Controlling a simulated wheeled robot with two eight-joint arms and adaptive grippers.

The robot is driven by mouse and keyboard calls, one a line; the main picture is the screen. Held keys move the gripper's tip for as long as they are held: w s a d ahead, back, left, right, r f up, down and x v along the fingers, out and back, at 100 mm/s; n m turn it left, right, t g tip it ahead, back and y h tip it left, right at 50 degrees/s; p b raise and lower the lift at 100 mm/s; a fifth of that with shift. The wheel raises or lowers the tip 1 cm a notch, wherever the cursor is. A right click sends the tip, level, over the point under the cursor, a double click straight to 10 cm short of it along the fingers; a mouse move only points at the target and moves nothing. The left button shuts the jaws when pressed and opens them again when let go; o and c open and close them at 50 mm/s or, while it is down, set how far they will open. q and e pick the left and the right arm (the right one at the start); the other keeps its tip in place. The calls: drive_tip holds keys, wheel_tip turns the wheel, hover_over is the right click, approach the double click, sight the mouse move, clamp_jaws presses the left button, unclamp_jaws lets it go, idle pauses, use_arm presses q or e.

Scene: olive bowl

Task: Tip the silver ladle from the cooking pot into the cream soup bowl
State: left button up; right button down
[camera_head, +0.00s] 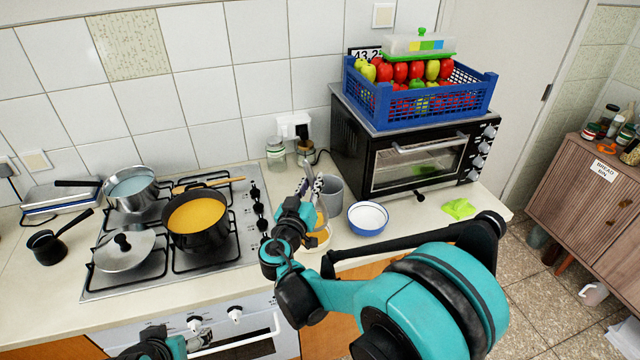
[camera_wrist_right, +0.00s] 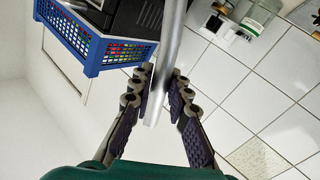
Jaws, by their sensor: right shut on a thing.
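The black cooking pot (camera_head: 197,232) holds orange soup and stands on the hob. My right gripper (camera_head: 312,188) is shut on the silver ladle, whose handle (camera_wrist_right: 165,65) runs between its fingers in the right wrist view. The cream soup bowl (camera_head: 326,242) is on the counter right of the hob, mostly hidden behind my right gripper and wrist. Orange shows just above the bowl beside the wrist; I cannot tell whether it is in the ladle or behind it. The ladle's head is largely hidden. Only a piece of my left arm shows at the bottom left.
A grey canister (camera_head: 331,198) stands close behind the gripper, with a blue-rimmed white bowl (camera_head: 368,217) to its right. The black oven (camera_head: 415,160) carries a blue crate (camera_head: 425,108) of fruit. A steel saucepan (camera_head: 131,190) and a lidded pan (camera_head: 124,250) are also on the hob.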

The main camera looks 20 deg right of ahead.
drive_tip(key=w+a+f+n+b, duration=0.6)
drive_tip(key=a+n, duration=0.4)
drive_tip(key=n, duration=0.1)
drive_tip(key=shift+w+a+f, duration=0.15)
drive_tip(key=shift+a+f, duration=0.05)
drive_tip(key=shift+a, duration=0.2)
idle(0.7)
drive_tip(key=shift+n, duration=0.3)
idle(1.3)
